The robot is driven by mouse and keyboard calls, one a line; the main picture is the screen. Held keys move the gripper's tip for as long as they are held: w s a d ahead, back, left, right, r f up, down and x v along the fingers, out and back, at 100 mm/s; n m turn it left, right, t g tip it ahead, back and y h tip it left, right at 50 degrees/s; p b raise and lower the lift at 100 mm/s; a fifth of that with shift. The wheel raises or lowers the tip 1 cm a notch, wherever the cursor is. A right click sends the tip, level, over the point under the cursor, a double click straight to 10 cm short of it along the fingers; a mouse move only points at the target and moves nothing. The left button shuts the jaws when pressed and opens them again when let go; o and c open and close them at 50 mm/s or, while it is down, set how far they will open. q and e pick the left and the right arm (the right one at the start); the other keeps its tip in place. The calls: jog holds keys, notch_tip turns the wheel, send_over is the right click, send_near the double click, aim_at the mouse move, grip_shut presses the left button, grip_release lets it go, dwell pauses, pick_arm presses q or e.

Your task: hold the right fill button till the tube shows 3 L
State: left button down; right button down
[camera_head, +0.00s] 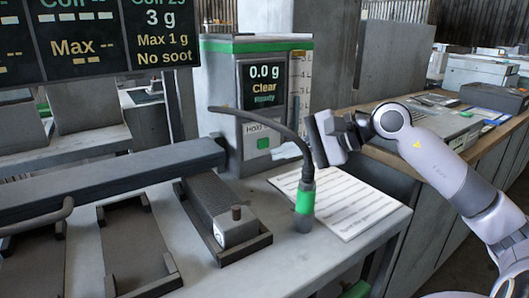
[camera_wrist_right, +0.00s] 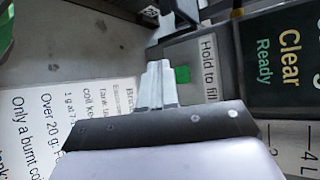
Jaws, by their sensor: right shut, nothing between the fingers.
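The grey fill unit (camera_head: 227,105) has a green-edged top and a display (camera_head: 264,87) reading "0.0 g, Clear, Ready". In the right wrist view the green button (camera_wrist_right: 182,74) sits beside the "Hold to fill" label (camera_wrist_right: 209,68). The tube scale (camera_head: 299,85) with litre marks is on the unit's right side; I cannot make out a liquid level. My right gripper (camera_head: 325,138) is right of the unit. Its fingers (camera_wrist_right: 158,68) are shut and empty, left of the button in the wrist view; contact cannot be told.
A black hose (camera_head: 275,126) arches across the unit's front to a green-banded nozzle (camera_head: 304,197) on the bench. A printed sheet (camera_head: 345,207) lies under my right gripper. A grey bar (camera_head: 110,172) and dark trays (camera_head: 135,245) fill the left. A dark sign (camera_head: 100,40) hangs upper left.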

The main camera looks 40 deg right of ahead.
jog(key=shift+s+a+f+b, duration=0.1)
jog(key=shift+s+f+b, duration=0.05)
jog(key=shift+s+b, duration=0.45)
jog(key=shift+s+a+f+b, duration=0.1)
jog(key=shift+s+b, duration=0.4)
jog(key=shift+s, duration=0.15)
jog(key=shift+s+r, duration=0.2)
jog(key=shift+s, duration=0.15)
